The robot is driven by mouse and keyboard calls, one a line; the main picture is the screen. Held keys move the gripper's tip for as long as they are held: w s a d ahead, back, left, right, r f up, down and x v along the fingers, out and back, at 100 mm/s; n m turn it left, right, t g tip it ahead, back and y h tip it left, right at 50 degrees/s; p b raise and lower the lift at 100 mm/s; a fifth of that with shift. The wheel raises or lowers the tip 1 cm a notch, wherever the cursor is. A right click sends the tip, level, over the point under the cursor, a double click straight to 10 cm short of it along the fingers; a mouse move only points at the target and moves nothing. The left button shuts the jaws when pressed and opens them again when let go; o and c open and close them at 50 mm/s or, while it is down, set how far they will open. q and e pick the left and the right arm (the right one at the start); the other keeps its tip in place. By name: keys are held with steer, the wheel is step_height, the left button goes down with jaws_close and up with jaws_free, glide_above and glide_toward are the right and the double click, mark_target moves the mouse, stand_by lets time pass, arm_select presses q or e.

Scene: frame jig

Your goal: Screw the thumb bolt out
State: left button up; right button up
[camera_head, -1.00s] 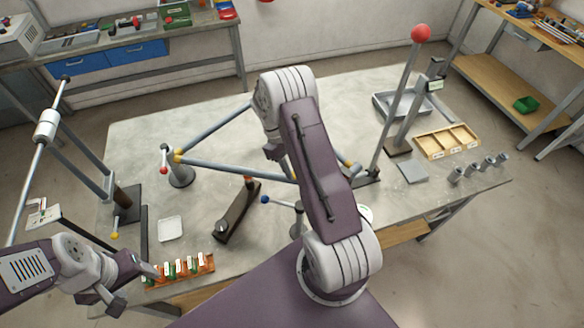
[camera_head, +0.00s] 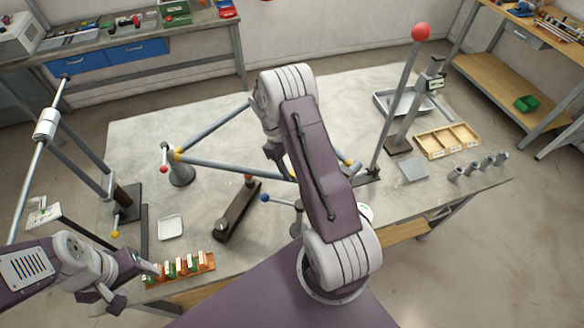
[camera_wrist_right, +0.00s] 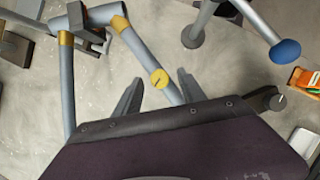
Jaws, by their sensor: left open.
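A grey round knob (camera_head: 221,226), which looks like the thumb bolt, sits at the near end of a dark bar (camera_head: 240,208) on the table. A similar knob shows at the right of the right wrist view (camera_wrist_right: 278,101). My left gripper (camera_head: 138,286) is open at the lower left, beside the orange rack and away from the knob. My right gripper (camera_wrist_right: 158,92) has its fingers apart, with a yellow-ended grey tube (camera_wrist_right: 160,79) of the frame showing between them. I cannot tell whether they touch it.
The grey tube frame (camera_head: 225,168) with yellow joints stands mid-table. A blue-ended lever (camera_head: 266,199) is right of the bar. A white dish (camera_head: 171,227) and an orange rack (camera_head: 206,262) lie left. A tall red-ball lever (camera_head: 421,33) and wooden tray (camera_head: 447,140) are right.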

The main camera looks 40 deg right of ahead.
steer(key=b+v, duration=0.1)
steer(key=v, duration=0.8)
